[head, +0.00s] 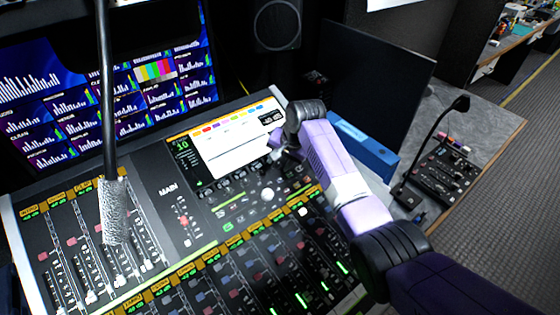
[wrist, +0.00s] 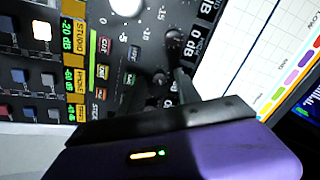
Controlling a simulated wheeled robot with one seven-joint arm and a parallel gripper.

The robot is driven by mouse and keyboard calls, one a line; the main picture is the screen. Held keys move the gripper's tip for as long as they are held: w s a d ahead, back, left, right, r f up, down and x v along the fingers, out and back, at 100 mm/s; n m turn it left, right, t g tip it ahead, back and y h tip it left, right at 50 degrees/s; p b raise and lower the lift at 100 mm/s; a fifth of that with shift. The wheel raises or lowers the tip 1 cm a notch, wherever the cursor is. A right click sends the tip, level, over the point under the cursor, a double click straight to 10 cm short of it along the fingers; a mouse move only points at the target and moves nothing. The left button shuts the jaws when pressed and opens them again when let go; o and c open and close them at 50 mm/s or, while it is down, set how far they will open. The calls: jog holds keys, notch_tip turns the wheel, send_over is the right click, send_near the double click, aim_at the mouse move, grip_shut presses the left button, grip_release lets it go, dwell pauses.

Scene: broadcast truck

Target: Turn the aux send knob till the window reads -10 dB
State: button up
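Several knobs on the mixing console (head: 150,190) are in view, but no label that I can read says aux send. A large pale round knob (wrist: 126,7) has a printed scale beside it with 0, -5, -10 and -15; a pale round control also shows in the head view (head: 267,194). Small black knobs (wrist: 175,36) are nearer my gripper (wrist: 180,78). In the wrist view its dark fingers merge with the panel and shadow, so their gap and any contact are unclear.
The console screen (head: 225,140) stands behind the knobs. Fader rows (head: 250,275) fill the front. A gooseneck microphone (head: 115,210) hangs over the left side. A blue box (head: 365,145) and a small control panel with another gooseneck (head: 445,175) are at right.

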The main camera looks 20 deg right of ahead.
jog(key=v, duration=0.7)
jog(key=shift+r+b, duration=0.35)
jog(key=shift+s+d, duration=0.1)
jog(key=shift+s, duration=0.05)
jog(key=w+r+n+t, duration=0.3)
jog(key=w+r+t, duration=0.3)
jog(key=r+t, duration=0.1)
jog(key=s+f+n+t+b, duration=0.1)
jog(key=s+f+n, duration=0.1)
jog(key=s, duration=2.7)
jog(key=s+a+f+n+t+h, duration=0.1)
jog(key=s+f+n+t, duration=0.1)
jog(key=s, duration=2.7)
jog(key=shift+s+a+f+n+b, duration=0.15)
jog(key=shift+s+f+n+b, duration=0.2)
jog(key=shift+f+n, duration=0.5)
